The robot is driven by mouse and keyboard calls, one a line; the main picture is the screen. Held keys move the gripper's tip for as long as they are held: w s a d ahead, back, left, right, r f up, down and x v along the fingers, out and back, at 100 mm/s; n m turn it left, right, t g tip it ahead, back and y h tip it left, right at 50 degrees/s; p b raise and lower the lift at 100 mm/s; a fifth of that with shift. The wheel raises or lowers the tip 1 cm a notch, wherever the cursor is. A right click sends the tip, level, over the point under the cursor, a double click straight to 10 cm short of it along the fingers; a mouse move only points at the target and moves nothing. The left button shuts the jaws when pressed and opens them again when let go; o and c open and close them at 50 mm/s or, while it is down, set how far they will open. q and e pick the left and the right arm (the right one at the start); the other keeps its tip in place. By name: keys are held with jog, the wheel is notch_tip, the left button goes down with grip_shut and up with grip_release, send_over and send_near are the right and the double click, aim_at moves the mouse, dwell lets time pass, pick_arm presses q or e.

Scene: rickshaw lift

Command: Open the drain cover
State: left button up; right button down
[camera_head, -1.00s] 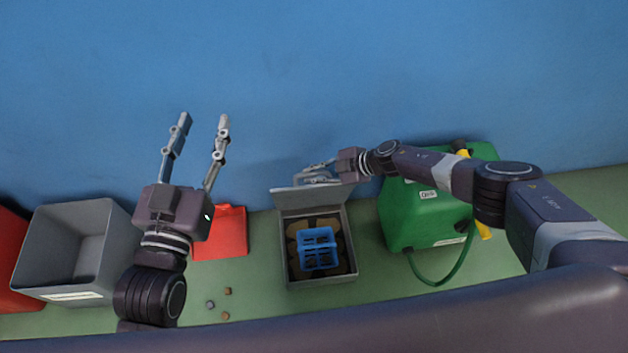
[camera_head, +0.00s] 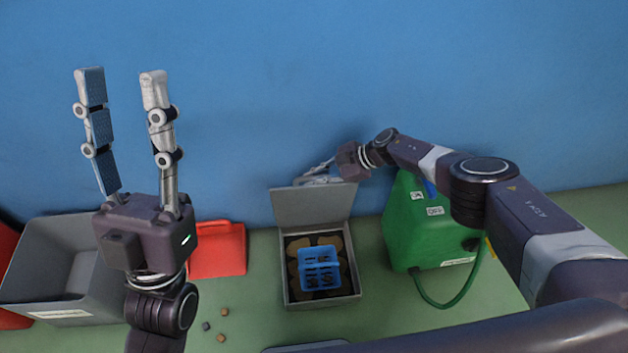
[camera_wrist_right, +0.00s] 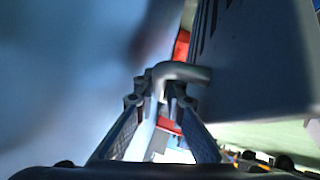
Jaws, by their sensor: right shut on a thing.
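The grey drain cover (camera_head: 312,206) stands raised, roughly upright, along the back edge of the open grey drain box (camera_head: 346,299). Inside the box a blue basket (camera_head: 318,268) sits among brown lumps. My right gripper (camera_head: 318,174) is at the top edge of the cover. In the right wrist view, the right gripper (camera_wrist_right: 160,92) is shut on the bent metal handle (camera_wrist_right: 183,72) of the cover (camera_wrist_right: 262,55). My left gripper (camera_head: 121,82) is open and empty, raised in front of the blue wall, away from the cover.
A green container (camera_head: 425,235) with a hose stands right of the box. A red dustpan-like item (camera_head: 219,249) and a grey bin (camera_head: 50,265) are to the left. Small lumps (camera_head: 222,338) lie on the green floor. The blue wall (camera_head: 300,80) is close behind.

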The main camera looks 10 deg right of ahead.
jog(key=shift+w+r, duration=0.3)
jog(key=shift+w, duration=0.15)
jog(key=shift+a, duration=0.1)
jog(key=c, duration=2.3)
grip_release()
jog(key=shift+o, duration=0.2)
jog(key=shift+s+f, duration=0.1)
jog(key=shift+s, duration=0.1)
